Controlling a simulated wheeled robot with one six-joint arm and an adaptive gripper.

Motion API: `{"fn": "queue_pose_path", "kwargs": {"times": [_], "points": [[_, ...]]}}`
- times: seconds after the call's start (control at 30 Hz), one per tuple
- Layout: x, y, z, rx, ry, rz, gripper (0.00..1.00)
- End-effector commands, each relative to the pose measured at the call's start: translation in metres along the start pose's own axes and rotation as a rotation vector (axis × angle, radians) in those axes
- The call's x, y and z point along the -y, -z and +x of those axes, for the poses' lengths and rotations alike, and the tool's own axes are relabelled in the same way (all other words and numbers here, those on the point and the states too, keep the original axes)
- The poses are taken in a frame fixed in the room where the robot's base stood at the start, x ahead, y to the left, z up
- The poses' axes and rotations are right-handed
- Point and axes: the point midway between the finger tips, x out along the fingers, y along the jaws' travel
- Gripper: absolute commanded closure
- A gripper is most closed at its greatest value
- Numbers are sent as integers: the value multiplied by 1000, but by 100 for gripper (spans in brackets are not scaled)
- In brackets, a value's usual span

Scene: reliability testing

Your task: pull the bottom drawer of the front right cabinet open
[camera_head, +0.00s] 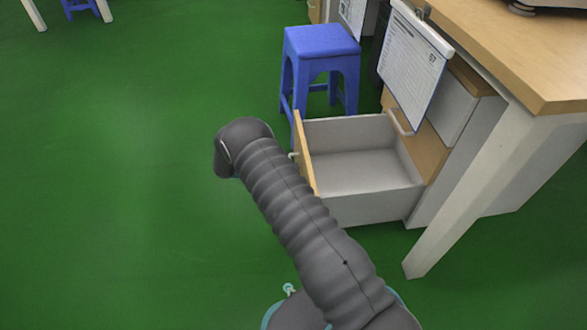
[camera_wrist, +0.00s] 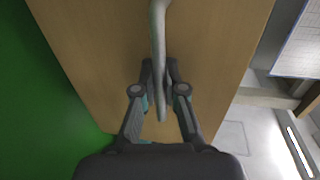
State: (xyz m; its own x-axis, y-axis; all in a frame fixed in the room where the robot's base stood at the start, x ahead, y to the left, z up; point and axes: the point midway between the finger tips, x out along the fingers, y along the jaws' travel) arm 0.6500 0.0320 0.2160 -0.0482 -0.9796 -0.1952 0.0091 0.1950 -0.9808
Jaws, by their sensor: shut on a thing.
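The bottom drawer (camera_head: 360,195) of the cabinet (camera_head: 425,150) is pulled well out in the head view, and its grey inside looks empty. Its wooden front (camera_wrist: 100,50) fills much of the wrist view. A pale curved handle (camera_wrist: 158,35) runs down that front. My gripper (camera_wrist: 160,98) has its fingers closed on either side of the handle. In the head view my dark sleeved arm reaches to the drawer front and hides the gripper and most of the handle.
A blue stool (camera_head: 322,50) stands just behind the open drawer. A clipboard with papers (camera_head: 412,62) hangs from the wooden desk (camera_head: 520,40) above the cabinet. A white desk leg (camera_head: 465,190) stands at the right. The green floor (camera_head: 110,180) to the left is clear.

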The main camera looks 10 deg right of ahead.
Motion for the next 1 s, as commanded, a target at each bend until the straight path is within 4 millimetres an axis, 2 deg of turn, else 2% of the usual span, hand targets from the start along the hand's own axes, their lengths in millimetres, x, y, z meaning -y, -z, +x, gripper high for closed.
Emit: {"fn": "queue_pose_path", "kwargs": {"times": [0.17,0.2,0.27,0.3,0.67,0.77,1.0], "points": [[-1,0,0,3,0,-1,100],[-1,0,0,3,0,-1,83],[-1,0,0,3,0,-1,68],[-1,0,0,3,0,-1,65],[0,0,-4,3,0,0,65],[0,0,-14,3,1,0,65],[-1,0,-60,6,0,2,65]]}}
